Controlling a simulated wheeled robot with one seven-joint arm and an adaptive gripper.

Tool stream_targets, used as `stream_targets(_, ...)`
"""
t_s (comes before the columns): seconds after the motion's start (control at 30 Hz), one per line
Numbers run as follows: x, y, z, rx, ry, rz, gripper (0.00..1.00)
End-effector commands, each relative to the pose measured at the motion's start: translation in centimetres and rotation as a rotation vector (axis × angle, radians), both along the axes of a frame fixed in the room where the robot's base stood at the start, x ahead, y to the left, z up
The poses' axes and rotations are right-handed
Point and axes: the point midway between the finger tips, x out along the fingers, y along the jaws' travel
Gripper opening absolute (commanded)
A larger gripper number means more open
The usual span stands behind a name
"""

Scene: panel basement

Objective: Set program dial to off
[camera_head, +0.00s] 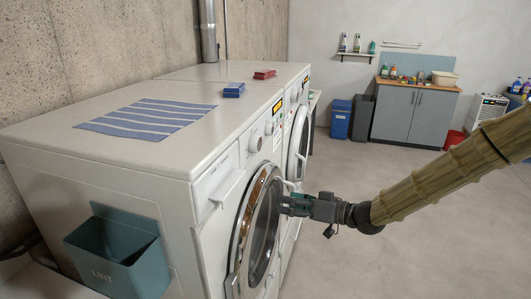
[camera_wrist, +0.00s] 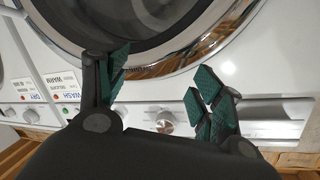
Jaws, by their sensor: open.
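The near white front-loading washer (camera_head: 208,185) has a round dial (camera_head: 256,143) on its upper front panel. In the wrist view a round silver-white dial (camera_wrist: 165,122) shows on the control panel, seen between and beyond my fingers. Its setting is too small to read. My gripper (camera_head: 286,204) is open and empty, in front of the round door, below the panel in the head view. In the wrist view my gripper's (camera_wrist: 160,85) green-padded fingers stand apart, one on each side of the dial in the picture; I cannot tell the gap in depth.
The chrome-rimmed door (camera_head: 258,230) bulges beside my gripper. A second machine (camera_head: 300,85) stands behind. A teal lint bin (camera_head: 120,255) hangs on the side. The floor right is clear.

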Motion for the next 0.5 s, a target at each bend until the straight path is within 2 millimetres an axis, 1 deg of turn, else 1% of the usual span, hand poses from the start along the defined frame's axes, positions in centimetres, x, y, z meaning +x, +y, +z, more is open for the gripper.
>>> stream_targets(0.03, 0.9, -0.5, 3.8, 0.015, -0.064, 0.024, 0.67)
stream_targets(0.07, 1.3, -0.8, 5.6, 0.021, -0.097, 0.040, 0.67)
stream_targets(0.1, 1.6, -1.0, 7.7, 0.026, -0.138, 0.061, 0.67)
stream_targets(0.2, 2.1, -1.8, 11.9, 0.030, -0.217, 0.102, 0.67)
stream_targets(0.3, 2.3, -2.2, 14.4, 0.029, -0.268, 0.127, 0.67)
stream_targets(0.33, 2.3, -2.3, 14.9, 0.029, -0.278, 0.132, 0.67)
stream_targets(0.4, 2.3, -2.4, 15.5, 0.028, -0.291, 0.140, 0.67)
stream_targets(0.5, 2.5, -2.1, 15.8, 0.028, -0.297, 0.144, 0.67)
